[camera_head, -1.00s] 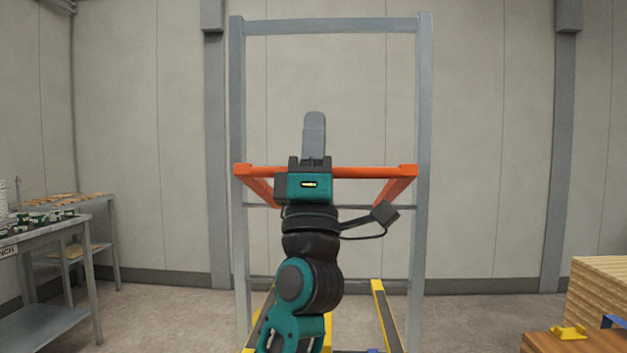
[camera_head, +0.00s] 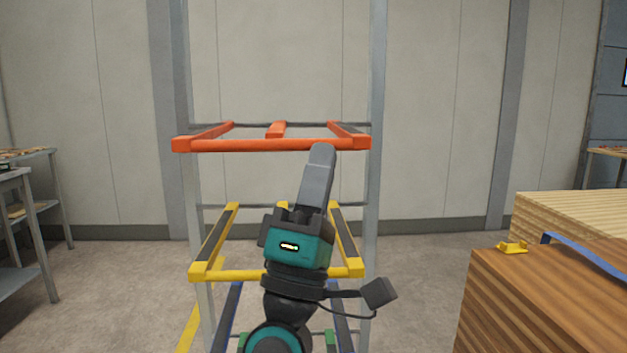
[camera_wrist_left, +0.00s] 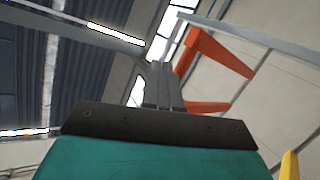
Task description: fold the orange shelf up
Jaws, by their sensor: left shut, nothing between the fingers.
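The orange shelf (camera_head: 250,145) juts toward me from the upper part of the grey upright rack and looks about level, its front bar slightly lower in the picture than its rear rail. My left gripper (camera_head: 322,152) is shut and empty, fingers pointing up, with the tips overlapping the right part of the orange front bar in the head view. Contact cannot be told. In the left wrist view, the shut fingers (camera_wrist_left: 160,85) point up and the orange shelf (camera_wrist_left: 218,55) is to their right. My right gripper is not in view.
A yellow shelf (camera_head: 235,275) sticks out below the orange one, and a blue one (camera_head: 228,310) shows lower down. Wooden boxes (camera_head: 540,300) with a yellow clip and blue strap stand at the right. Grey tables (camera_head: 35,200) are at the left.

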